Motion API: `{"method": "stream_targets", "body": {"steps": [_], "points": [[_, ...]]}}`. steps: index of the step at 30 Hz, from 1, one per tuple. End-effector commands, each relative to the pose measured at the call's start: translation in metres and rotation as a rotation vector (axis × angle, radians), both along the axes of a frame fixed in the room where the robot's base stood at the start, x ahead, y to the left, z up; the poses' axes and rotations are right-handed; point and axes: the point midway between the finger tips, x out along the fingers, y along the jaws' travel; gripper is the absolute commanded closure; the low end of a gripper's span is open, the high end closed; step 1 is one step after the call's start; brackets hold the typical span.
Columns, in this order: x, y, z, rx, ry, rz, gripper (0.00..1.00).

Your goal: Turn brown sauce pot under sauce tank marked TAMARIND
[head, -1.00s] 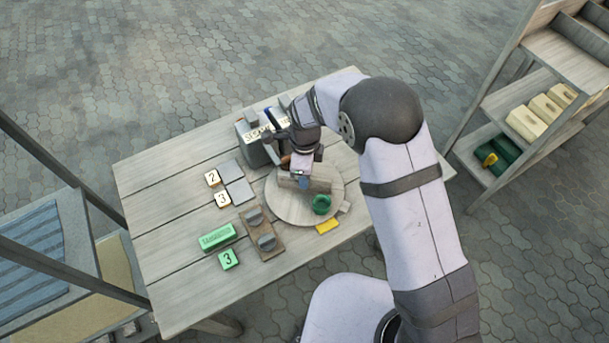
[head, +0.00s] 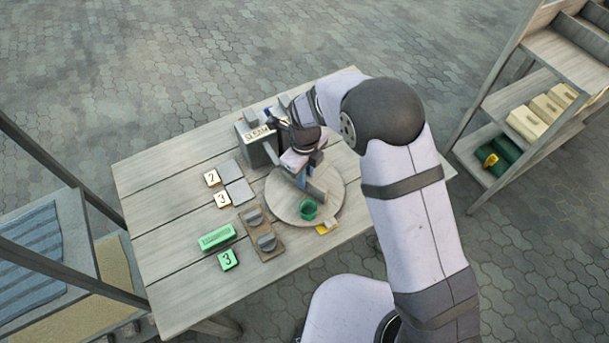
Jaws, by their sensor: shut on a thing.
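A round wooden turntable (head: 279,203) sits on the table, with an upright wooden bar (head: 316,192) across its top. My gripper (head: 303,180) is down over the turntable, shut on this bar as far as I can see; the fingertips are partly hidden. A green pot (head: 308,210) stands on the near side of the turntable. No brown sauce pot is clearly visible; the area behind the gripper is hidden by my arm. A grey tank (head: 255,150) with a label reading like SESAME (head: 257,135) stands behind the turntable. No TAMARIND label is readable.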

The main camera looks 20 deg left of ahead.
Motion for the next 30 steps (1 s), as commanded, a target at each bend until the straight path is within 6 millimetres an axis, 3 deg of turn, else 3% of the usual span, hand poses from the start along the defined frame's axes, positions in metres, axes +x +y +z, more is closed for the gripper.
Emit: {"method": "stream_targets", "body": {"steps": [15,30], "points": [[0.0010,0.0002,0.0013,0.001,-0.002,-0.214,1.00],[0.0010,0.0003,0.0014,0.001,-0.002,-0.272,1.00]]}}
